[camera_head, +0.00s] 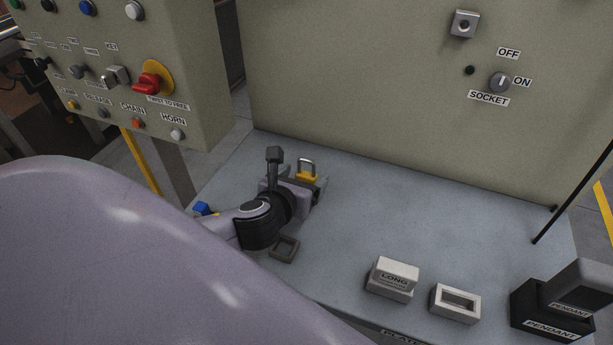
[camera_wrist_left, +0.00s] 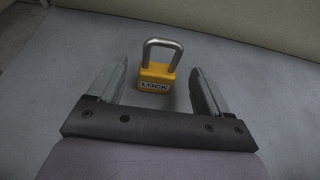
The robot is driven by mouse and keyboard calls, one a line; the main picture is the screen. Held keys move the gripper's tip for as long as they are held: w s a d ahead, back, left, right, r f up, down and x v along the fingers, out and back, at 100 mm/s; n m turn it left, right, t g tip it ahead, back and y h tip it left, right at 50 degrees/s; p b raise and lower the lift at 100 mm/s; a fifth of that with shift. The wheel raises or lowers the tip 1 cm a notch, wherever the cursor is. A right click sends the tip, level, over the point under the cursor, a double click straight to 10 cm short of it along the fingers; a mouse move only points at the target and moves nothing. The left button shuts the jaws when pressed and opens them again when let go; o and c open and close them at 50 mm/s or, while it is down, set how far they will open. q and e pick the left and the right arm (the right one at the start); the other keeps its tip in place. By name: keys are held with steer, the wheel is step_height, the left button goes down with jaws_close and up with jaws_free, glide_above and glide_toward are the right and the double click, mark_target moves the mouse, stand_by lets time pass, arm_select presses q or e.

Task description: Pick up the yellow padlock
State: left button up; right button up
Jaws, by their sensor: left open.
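The yellow padlock (camera_head: 306,175) has a grey metal shackle and stands upright on the grey table top in the head view, near the back panel. In the left wrist view the padlock (camera_wrist_left: 156,77) shows its "LOCK" label facing me. It sits between and slightly beyond the fingertips of my left gripper (camera_wrist_left: 161,78). In the head view my left gripper (camera_head: 310,190) is right at the padlock and hides part of it. The gripper is open, with a gap between each finger and the padlock. My right gripper is not in view.
The table top (camera_head: 420,225) is clear to the right of the padlock. A block labelled "LONG" (camera_head: 393,276), a hollow light block (camera_head: 456,302) and a black pendant holder (camera_head: 545,320) stand along the front. A dark square frame (camera_head: 285,249) and a blue item (camera_head: 202,208) lie near my wrist.

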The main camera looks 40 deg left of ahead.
mark_target(305, 177)
arm_select(q)
steer(key=shift+f+x, duration=0.25)
steer(key=shift+x, duration=2.35)
steer(key=shift+s, duration=0.15)
steer(key=c, duration=1.1)
step_height(305, 177, up, 20)
steer(key=shift+r, duration=0.1)
